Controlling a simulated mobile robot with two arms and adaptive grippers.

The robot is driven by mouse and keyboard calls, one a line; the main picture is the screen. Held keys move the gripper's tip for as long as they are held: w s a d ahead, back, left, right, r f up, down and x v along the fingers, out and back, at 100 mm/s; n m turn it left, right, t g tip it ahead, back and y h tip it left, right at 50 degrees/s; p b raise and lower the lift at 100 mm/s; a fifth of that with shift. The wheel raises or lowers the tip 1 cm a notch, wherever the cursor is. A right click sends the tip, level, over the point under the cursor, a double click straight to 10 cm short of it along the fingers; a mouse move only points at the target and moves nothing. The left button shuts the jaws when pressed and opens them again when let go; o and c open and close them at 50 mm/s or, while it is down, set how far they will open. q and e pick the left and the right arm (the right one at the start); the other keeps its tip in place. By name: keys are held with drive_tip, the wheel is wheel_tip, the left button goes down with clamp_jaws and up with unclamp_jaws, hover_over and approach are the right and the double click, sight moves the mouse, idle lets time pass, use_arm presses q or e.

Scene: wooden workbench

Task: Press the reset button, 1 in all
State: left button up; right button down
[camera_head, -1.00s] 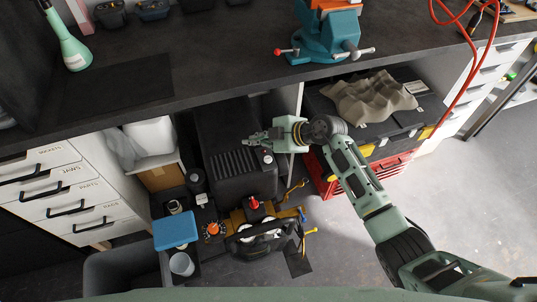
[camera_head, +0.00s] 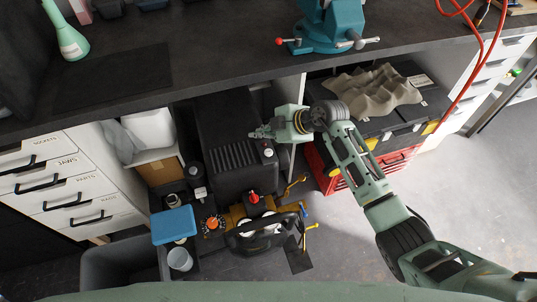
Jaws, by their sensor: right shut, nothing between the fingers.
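A black machine housing (camera_head: 228,108) with a ribbed panel stands under the workbench. A small button-like spot, pale with a little red (camera_head: 268,153), shows on its right part; its label is too small to read, so I cannot tell for sure that it is the reset button. My right gripper (camera_head: 256,134) is shut and empty, with its fingers pointing left over the housing, a little above that spot in the picture. Its height over the housing is unclear. My left gripper is out of view.
The workbench top (camera_head: 225,65) overhangs the housing, with a teal vise (camera_head: 328,25) on it. A red toolbox (camera_head: 335,176) and grey cloth (camera_head: 370,92) are on the right. A red knob (camera_head: 254,198) and yellow machine parts sit in front.

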drive_tip(key=b, duration=0.5)
hover_over(269, 153)
drive_tip(key=a, duration=0.2)
drive_tip(key=f, duration=0.5)
drive_tip(key=shift+s+d, duration=0.2)
drive_tip(key=shift+s, duration=0.2)
drive_tip(key=shift+f, duration=0.85)
drive_tip(key=shift+f, duration=0.1)
drive_tip(key=shift+f, duration=0.3)
